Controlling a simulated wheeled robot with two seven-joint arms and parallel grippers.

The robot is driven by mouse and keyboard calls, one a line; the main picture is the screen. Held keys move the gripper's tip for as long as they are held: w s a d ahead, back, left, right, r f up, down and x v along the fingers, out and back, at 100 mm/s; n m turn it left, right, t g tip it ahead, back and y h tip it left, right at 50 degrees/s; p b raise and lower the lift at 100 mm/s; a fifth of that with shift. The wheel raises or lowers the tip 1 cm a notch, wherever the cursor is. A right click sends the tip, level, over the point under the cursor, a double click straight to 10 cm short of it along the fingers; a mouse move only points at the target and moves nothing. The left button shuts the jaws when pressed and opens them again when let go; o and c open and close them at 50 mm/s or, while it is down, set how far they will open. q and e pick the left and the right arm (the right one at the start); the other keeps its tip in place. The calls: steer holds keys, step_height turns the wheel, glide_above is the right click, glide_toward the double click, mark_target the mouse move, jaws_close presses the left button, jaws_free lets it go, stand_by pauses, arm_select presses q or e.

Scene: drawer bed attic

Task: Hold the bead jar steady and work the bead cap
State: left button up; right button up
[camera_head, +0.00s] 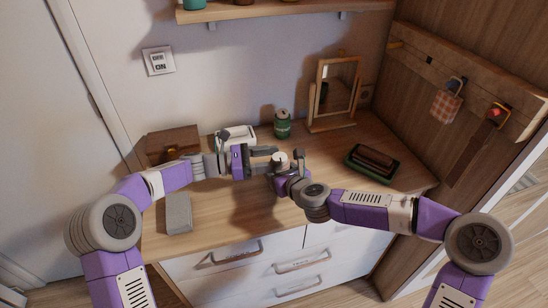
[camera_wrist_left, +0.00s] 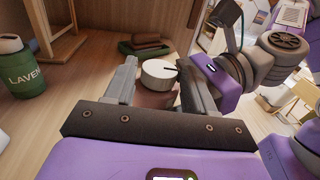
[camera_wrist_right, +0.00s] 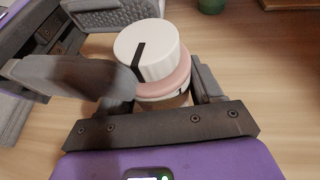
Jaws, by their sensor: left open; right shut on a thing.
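The bead jar is pink with a pale band and shows best in the right wrist view (camera_wrist_right: 172,85). Its bead cap (camera_wrist_right: 148,50) is white and ribbed, with a black line across the top. The cap also shows in the left wrist view (camera_wrist_left: 158,75) and the head view (camera_head: 280,158). My right gripper (camera_head: 286,168) is shut on the jar body below the cap, and the jar looks upright. My left gripper (camera_head: 266,160) is open, its fingers apart and pointing at the cap. Whether they touch it I cannot tell. The jar's lower part is hidden.
A green canister (camera_head: 282,128) and a wooden-framed mirror (camera_head: 334,95) stand at the back. A dark green tray (camera_head: 372,166) with brown contents lies right. A brown box (camera_head: 172,142) and a grey block (camera_head: 179,212) are left. The desk's front middle is clear.

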arm_select(q)
steer(key=shift+w+d, duration=0.15)
steer(key=shift+d, duration=0.45)
steer(key=c, duration=0.8)
steer(key=shift+s+n+t+y, duration=0.2)
steer(key=shift+n+t+y, duration=0.5)
steer(key=shift+n+t, duration=1.15)
steer(key=shift+m+t, duration=0.35)
steer(key=o, duration=0.8)
